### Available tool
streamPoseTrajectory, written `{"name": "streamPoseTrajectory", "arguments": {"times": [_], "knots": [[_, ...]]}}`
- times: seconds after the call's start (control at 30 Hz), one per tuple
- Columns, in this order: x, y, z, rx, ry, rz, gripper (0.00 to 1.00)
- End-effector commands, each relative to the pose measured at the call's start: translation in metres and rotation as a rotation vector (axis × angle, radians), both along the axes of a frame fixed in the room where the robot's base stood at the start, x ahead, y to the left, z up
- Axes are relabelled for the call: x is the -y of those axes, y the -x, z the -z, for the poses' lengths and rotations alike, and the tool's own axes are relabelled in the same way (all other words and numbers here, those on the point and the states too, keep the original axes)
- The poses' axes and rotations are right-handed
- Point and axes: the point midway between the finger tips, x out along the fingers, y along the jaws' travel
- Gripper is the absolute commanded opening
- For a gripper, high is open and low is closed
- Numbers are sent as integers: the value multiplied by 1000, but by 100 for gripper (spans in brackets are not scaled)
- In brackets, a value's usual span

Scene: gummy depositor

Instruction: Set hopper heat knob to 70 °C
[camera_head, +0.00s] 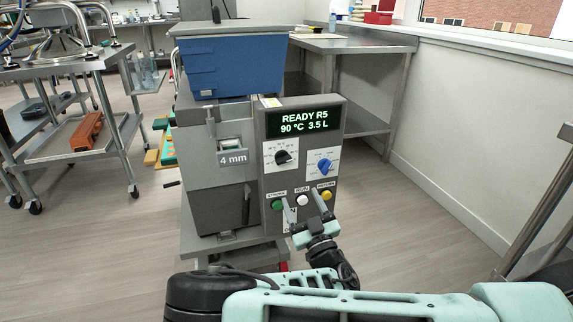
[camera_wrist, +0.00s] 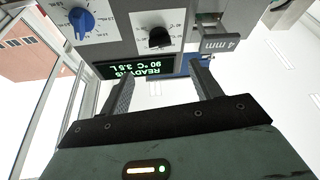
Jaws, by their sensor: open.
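The depositor's control panel (camera_head: 265,170) carries two knobs. A black knob (camera_head: 283,157) sits on a white dial plate at the upper left, and a blue knob (camera_head: 324,166) sits on another plate to its right. The display (camera_head: 303,123) reads READY R5, 90 °C, 3.5 L. My gripper (camera_head: 304,205) is open and empty in front of the panel's lower part, below the knobs. In the wrist view the picture is upside down: the black knob (camera_wrist: 159,38) and blue knob (camera_wrist: 81,22) lie beyond my open fingers (camera_wrist: 160,85). The dial labels are too small to read surely.
Green (camera_head: 277,205), white (camera_head: 302,199) and yellow (camera_head: 327,195) buttons lie below the knobs, close to my fingers. A blue hopper (camera_head: 230,72) tops the machine. A steel table (camera_head: 360,42) stands behind right, and a cart (camera_head: 70,75) stands left. Open floor lies right of the machine.

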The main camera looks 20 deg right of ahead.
Motion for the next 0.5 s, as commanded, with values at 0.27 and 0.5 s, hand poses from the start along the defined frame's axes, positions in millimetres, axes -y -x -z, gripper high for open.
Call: {"name": "streamPoseTrajectory", "arguments": {"times": [0.27, 0.5], "knots": [[-4, -55, -22, 2, 0, 1, 64], [-6, -95, -38, 0, 1, 1, 64]]}}
